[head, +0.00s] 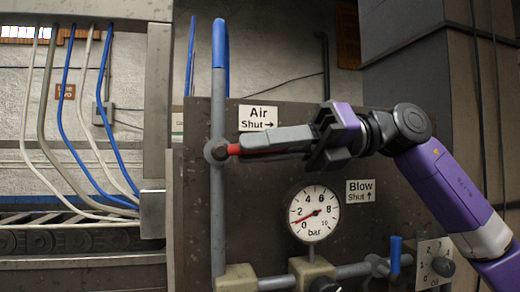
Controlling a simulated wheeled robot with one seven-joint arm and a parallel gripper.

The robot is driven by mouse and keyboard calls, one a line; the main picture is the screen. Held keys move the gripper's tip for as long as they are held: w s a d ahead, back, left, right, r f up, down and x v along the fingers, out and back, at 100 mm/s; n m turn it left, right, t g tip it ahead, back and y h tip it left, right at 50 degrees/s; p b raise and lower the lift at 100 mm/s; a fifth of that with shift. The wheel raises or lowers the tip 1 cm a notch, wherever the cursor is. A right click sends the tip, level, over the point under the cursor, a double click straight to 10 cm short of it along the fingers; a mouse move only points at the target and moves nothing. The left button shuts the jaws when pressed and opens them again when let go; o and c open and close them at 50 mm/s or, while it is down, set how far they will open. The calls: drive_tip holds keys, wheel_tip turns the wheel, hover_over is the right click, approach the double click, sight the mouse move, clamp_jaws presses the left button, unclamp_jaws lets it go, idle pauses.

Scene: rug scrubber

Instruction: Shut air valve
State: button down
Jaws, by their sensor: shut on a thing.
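The air valve (216,152) sits on a vertical grey pipe at the left of the dark panel. Its red lever (234,149) points right, roughly level, across the pipe. The "Air Shut" label (258,118) above it has an arrow pointing right. My gripper (243,145) comes in from the right and is shut on the red lever, its fingers lying along it. The fingers hide much of the lever; red shows near the pivot and along their lower edge.
Below is a round bar gauge (313,212), its red needle low on the scale. A "Blow Shut" label (360,192) has an up arrow; a blue handle (395,254) stands upright at lower right. A dial plate (434,264) is beside it. Hoses (70,110) hang at left.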

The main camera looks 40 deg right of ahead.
drive_tip(key=shift+r, duration=0.1)
drive_tip(key=c, duration=1.4)
unclamp_jaws()
drive_tip(key=shift+v, duration=3.9)
